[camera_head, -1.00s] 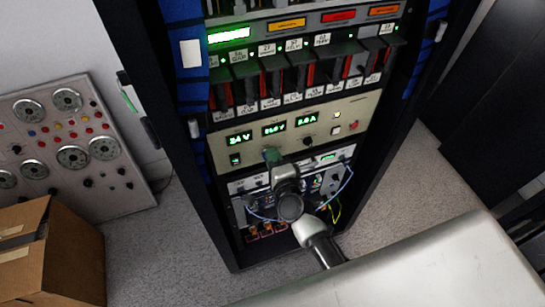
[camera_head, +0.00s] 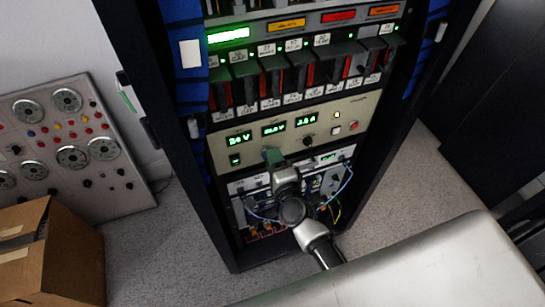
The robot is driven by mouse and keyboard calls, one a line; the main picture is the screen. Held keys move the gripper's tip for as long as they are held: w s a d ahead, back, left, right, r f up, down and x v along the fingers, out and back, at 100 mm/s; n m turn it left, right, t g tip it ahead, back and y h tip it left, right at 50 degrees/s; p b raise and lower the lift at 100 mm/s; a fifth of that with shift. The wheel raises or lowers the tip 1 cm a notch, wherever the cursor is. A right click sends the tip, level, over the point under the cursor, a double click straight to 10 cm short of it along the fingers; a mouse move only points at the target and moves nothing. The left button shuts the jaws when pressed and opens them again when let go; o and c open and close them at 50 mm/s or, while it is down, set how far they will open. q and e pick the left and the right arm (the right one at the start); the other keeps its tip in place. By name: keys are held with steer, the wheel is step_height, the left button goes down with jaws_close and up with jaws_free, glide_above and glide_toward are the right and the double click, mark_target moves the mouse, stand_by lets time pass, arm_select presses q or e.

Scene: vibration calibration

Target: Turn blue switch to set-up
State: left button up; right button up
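My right gripper (camera_head: 273,157) is at the front of the equipment rack, at the lower edge of a beige panel (camera_head: 350,112) with green number displays. It is small and seen from behind, so I cannot tell whether it is open or shut, or touching anything. Just below is a pale panel (camera_head: 335,183) with small blue parts and cables, partly covered by my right arm. I cannot make out a blue switch or a set-up label; the gripper and wrist hide part of this area. My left gripper is not in view.
The dark rack (camera_head: 190,200) frames the panels, with a row of dark modules (camera_head: 272,85) above. A blue cable (camera_head: 346,183) loops at the right. A cardboard box (camera_head: 75,262) and a dial panel (camera_head: 120,185) stand at the left. Grey floor is clear between.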

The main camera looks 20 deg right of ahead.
steer(key=s+b, duration=0.1)
steer(key=s, duration=0.9)
steer(key=shift+d, duration=0.15)
steer(key=s+f+n+g+y, duration=0.1)
steer(key=s+f+n+g, duration=0.25)
steer(key=f, duration=0.45)
steer(key=s+f+n+g, duration=0.2)
steer(key=f+n, duration=0.2)
steer(key=f, duration=0.5)
steer(key=s+f+n+g+y, duration=0.1)
steer(key=s+f+n+g, duration=0.15)
steer(key=f, duration=0.55)
steer(key=s+d+f+n+g+h, duration=0.1)
steer(key=s+d+f+n+g, duration=0.1)
steer(key=s+f, duration=0.3)
steer(key=s+d+f+n+g, duration=0.3)
steer(key=s+f+n+g, duration=0.1)
steer(key=s, duration=0.8)
steer(key=s+d+f+n+g+h, duration=0.1)
steer(key=s+d+f+n+g, duration=0.1)
steer(key=s+f, duration=0.5)
steer(key=shift+s+d+f+n+g+h, duration=0.25)
steer(key=shift+s+n+g, duration=0.35)
steer(key=shift+n, duration=0.6)
steer(key=shift+s, duration=0.1)
